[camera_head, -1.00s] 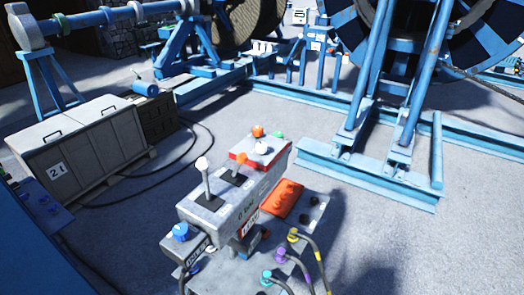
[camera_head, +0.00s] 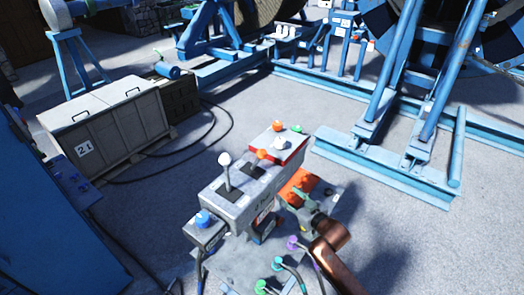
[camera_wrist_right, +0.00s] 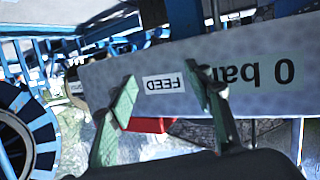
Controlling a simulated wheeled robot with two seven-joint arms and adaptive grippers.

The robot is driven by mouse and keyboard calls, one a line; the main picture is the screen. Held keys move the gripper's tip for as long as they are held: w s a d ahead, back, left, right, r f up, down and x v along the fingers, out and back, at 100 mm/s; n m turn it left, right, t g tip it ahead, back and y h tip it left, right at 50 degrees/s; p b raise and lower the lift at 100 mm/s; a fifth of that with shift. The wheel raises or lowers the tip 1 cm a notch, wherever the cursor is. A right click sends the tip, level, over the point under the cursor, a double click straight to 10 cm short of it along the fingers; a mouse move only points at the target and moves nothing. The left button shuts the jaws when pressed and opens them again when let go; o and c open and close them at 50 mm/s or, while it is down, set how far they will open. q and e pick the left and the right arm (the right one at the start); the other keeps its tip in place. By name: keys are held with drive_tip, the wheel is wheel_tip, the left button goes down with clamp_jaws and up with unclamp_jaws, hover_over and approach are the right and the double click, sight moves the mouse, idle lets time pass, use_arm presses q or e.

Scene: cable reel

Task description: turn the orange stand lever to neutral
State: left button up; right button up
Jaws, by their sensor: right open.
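The orange lever (camera_head: 262,154) stands on top of the grey control stand (camera_head: 240,200), beside a white-knobbed lever (camera_head: 225,160). My right gripper (camera_head: 302,196) is to the right of the stand and lower than the lever knob, apart from the lever. In the right wrist view, my right gripper (camera_wrist_right: 160,84) is open and empty, its fingers in front of the stand's side panel. A FEED label (camera_wrist_right: 164,83) shows upside down between the fingers, and 0 bar lettering (camera_wrist_right: 255,72) is to the right. The orange lever is not clearly visible in the wrist view. My left gripper is out of view.
A red panel (camera_head: 290,148) with orange, green and white knobs sits at the stand's far end. A blue knob (camera_head: 203,218) is at its near end. Cables with purple and green plugs (camera_head: 277,264) rise in front. A grey crate (camera_head: 105,125) stands left; open floor lies right.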

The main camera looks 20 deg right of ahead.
sight(265, 157)
drive_tip(key=a+r+n+t+y, duration=0.1)
drive_tip(key=a+r+y, duration=0.15)
drive_tip(key=r, duration=0.65)
drive_tip(key=a+r+n+t+y, duration=0.1)
drive_tip(key=a+r, duration=0.3)
drive_tip(key=r, duration=0.5)
drive_tip(key=x, duration=0.2)
drive_tip(key=p+x, duration=0.1)
drive_tip(key=x, duration=0.1)
drive_tip(key=p+x, duration=0.1)
drive_tip(key=shift+w+a+r, duration=0.25)
drive_tip(key=shift+w, duration=0.1)
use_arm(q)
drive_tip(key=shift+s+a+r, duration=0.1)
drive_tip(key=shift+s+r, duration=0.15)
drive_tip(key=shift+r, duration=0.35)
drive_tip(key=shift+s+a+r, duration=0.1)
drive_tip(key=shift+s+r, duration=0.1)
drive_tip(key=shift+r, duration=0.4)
use_arm(e)
drive_tip(key=shift+w+a, duration=0.25)
drive_tip(key=shift+w, duration=0.3)
drive_tip(key=shift+c, duration=0.6)
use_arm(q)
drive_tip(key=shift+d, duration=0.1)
use_arm(e)
clamp_jaws()
